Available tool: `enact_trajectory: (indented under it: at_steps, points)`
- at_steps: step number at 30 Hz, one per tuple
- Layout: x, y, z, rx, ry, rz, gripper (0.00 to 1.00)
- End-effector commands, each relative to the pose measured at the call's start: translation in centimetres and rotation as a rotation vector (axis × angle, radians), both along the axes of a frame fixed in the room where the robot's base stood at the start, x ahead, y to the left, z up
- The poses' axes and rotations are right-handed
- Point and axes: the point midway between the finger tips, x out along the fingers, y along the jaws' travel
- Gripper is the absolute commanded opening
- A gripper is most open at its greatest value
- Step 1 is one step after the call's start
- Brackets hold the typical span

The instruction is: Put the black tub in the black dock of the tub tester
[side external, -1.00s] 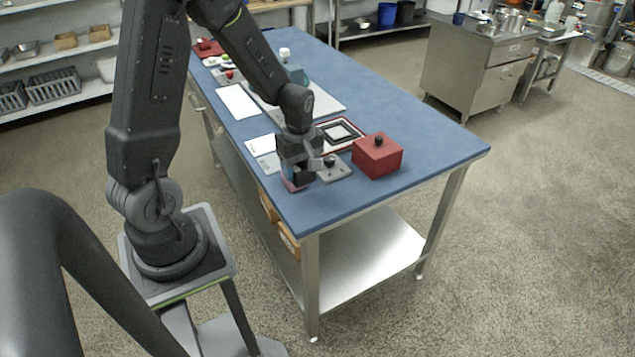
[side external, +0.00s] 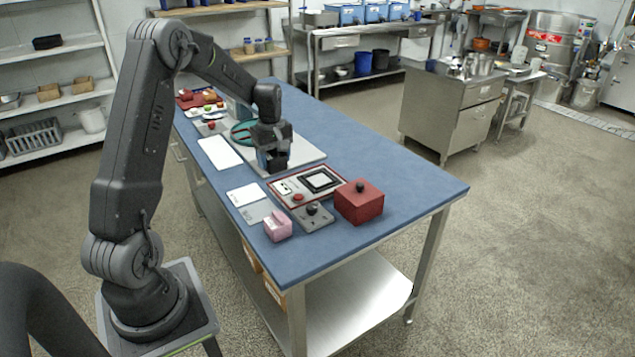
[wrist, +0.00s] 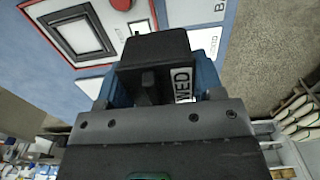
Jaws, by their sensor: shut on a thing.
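The tub tester (side external: 283,186) is a white panel with a red border, a red button and a black square frame, its black dock (side external: 322,180). The dock shows empty at the upper left of the wrist view (wrist: 80,34). My gripper (side external: 274,164) is over the near end of the pale board, behind the tester. In the wrist view its blue fingertips (wrist: 163,82) are shut on the black tub (wrist: 153,46), which sticks out ahead of them, apart from the dock. In the side view the tub is hard to make out against the dark gripper.
A red box with a black knob (side external: 359,203) stands right of the tester. A grey plate with a black knob (side external: 313,216) and a pink block (side external: 277,226) lie in front. White cards (side external: 243,195) lie left. The blue table's right side is clear.

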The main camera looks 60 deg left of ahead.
Motion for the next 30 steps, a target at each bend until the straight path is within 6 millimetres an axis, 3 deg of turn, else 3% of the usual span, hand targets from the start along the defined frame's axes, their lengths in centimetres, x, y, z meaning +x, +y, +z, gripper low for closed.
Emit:
enact_trajectory:
  at_steps: [6, 15, 20, 30]
  points:
    - [3.8, 4.8, 0.1, 0.000, 0.000, -0.003, 0.37]
    - [5.8, 7.6, 0.0, 0.000, -0.001, -0.007, 0.37]
    - [7.6, 6.7, -1.1, -0.001, 0.001, -0.012, 0.37]
    - [13.7, 2.9, -5.5, 0.000, 0.000, -0.011, 0.37]
